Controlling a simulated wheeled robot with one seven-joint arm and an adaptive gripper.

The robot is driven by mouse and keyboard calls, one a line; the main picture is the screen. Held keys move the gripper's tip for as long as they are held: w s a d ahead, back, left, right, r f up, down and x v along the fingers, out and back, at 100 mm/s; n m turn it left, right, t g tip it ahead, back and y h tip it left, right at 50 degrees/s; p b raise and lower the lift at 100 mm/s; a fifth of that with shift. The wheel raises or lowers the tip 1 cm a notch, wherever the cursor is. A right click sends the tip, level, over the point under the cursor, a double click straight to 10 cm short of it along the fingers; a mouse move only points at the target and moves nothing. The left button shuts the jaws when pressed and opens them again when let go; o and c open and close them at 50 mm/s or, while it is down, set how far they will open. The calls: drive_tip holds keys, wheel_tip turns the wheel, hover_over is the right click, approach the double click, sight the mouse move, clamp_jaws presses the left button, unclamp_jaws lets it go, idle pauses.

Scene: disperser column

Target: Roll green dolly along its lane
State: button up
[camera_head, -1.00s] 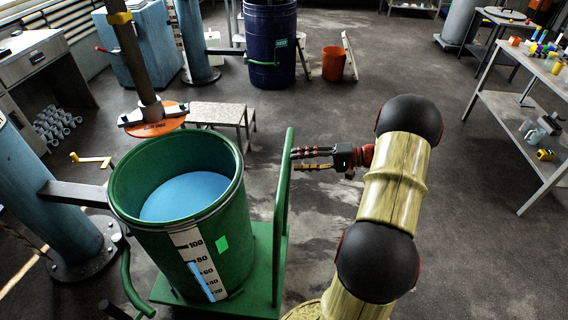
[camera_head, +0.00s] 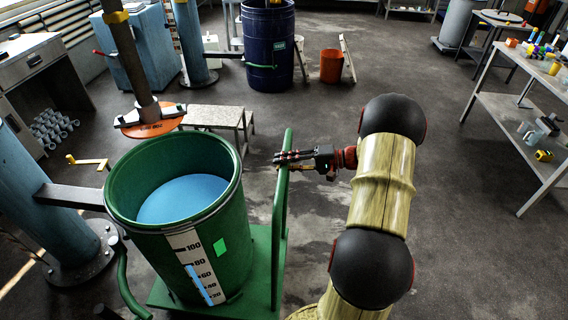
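The green dolly (camera_head: 262,262) stands low at the centre, with an upright green push handle (camera_head: 281,215) on its right side. A green drum (camera_head: 221,272) with a level scale and blue contents (camera_head: 182,199) stands on it. My gripper (camera_head: 277,158) comes from the right at the upper part of the handle. Its fingers overlap the handle in the picture, with the tips a little past its left edge. I cannot tell whether they are shut on it. The dolly's wheels are hidden.
A blue column (camera_head: 52,200) with a side arm stands close left of the drum. An orange disc on a shaft (camera_head: 152,121) hangs behind its rim. A small step bench (camera_head: 214,117) stands behind. A steel table (camera_head: 510,110) is at the right. Floor right of my arm is clear.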

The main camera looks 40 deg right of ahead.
clamp_jaws()
idle(0.8)
